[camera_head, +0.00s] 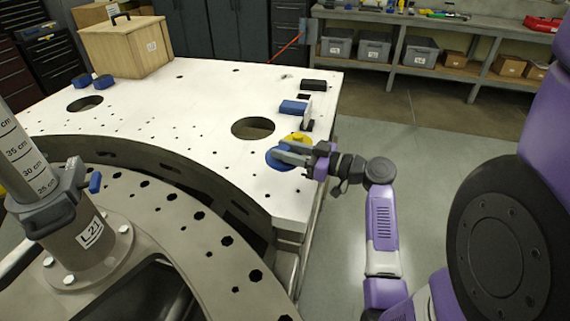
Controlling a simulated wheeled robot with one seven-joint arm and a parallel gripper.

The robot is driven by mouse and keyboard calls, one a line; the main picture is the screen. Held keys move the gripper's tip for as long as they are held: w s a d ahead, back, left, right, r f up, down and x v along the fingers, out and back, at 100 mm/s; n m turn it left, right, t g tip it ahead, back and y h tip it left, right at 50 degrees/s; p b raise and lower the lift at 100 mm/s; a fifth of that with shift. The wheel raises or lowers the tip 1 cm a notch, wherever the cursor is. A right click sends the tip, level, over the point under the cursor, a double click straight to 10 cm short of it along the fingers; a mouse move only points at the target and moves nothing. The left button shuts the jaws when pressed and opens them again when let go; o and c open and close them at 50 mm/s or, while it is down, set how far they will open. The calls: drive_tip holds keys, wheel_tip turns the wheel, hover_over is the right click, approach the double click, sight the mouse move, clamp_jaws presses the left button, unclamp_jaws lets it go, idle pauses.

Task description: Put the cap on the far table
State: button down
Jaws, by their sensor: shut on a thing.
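My gripper (287,152) reaches in from the right over the near right part of the white table (170,95). It is shut on a round blue cap (277,164), which is partly hidden by the fingers. I cannot tell whether the cap touches the table top or hangs just above it. A yellow round piece (298,137) lies just behind the fingers and is partly covered.
A large hole (253,128) lies behind my gripper. A blue block (293,107) and a black block (314,85) are near the right edge. A wooden box (125,46) stands at the back left. A curved grey plate (150,200) with a post is in front. A workbench (450,22) stands behind.

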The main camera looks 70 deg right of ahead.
drive_tip(key=shift+f+p, duration=0.3)
drive_tip(key=shift+f, duration=2.5)
drive_tip(key=shift+f, duration=0.15)
drive_tip(key=c, duration=1)
unclamp_jaws()
drive_tip(key=shift+r, duration=0.3)
drive_tip(key=shift+s+a+f+b, duration=0.15)
drive_tip(key=shift+s+b, duration=0.4)
drive_tip(key=shift+s, duration=1.45)
drive_tip(key=shift+s+a+r+b, duration=0.15)
drive_tip(key=shift+s+b, duration=0.45)
drive_tip(key=shift+s, duration=1.4)
drive_tip(key=shift+s+a+f+b, duration=0.2)
drive_tip(key=shift+s+b, duration=0.35)
drive_tip(key=shift+s, duration=1.45)
drive_tip(key=shift+s, duration=0.1)
